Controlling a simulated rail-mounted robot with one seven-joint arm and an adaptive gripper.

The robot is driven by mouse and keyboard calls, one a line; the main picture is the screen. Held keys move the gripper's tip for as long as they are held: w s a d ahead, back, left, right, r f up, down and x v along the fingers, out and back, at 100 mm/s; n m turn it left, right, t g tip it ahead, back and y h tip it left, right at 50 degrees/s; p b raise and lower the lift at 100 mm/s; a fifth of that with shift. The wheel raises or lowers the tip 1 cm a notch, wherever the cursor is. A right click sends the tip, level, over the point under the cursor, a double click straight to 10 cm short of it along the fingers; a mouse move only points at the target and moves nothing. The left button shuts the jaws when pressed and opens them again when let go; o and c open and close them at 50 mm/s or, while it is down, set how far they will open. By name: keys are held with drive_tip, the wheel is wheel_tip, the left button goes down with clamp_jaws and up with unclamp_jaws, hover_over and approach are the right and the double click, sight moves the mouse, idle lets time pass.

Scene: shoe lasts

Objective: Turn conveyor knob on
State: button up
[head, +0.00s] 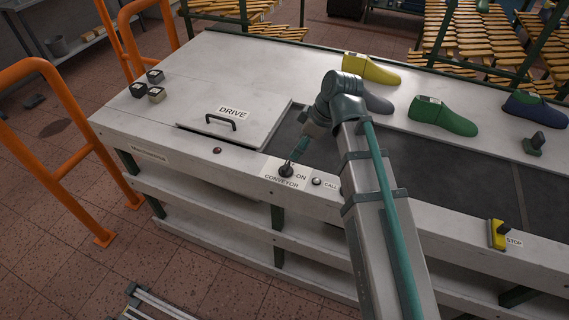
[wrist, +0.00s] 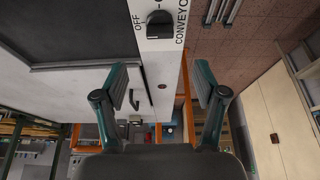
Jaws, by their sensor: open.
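The conveyor knob (head: 286,171) is a small dark knob on a white label plate on the front edge of the bench, marked "ON" and "CONVEYOR". In the wrist view the knob (wrist: 160,24) is black with a raised grip, and "OFF" is printed beside it. Which mark it points to, I cannot tell. My gripper (head: 296,153) is just above the knob in the head view. In the wrist view my gripper (wrist: 161,84) has its two teal fingers wide apart with nothing between them. The knob shows beyond the fingertips, near the top edge, roughly centred between them.
A "CALL" button (head: 317,181) sits right of the knob. A yellow "STOP" switch (head: 497,235) is farther right. A drive cover (head: 232,119) with a handle lies left. Yellow (head: 371,69), green (head: 443,116) and blue (head: 535,107) shoe lasts stand behind.

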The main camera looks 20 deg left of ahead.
sight(286, 165)
drive_tip(key=shift+p+x, duration=1.15)
drive_tip(key=shift+x, duration=4.05)
drive_tip(key=shift+c, duration=0.2)
drive_tip(key=c, duration=1.1)
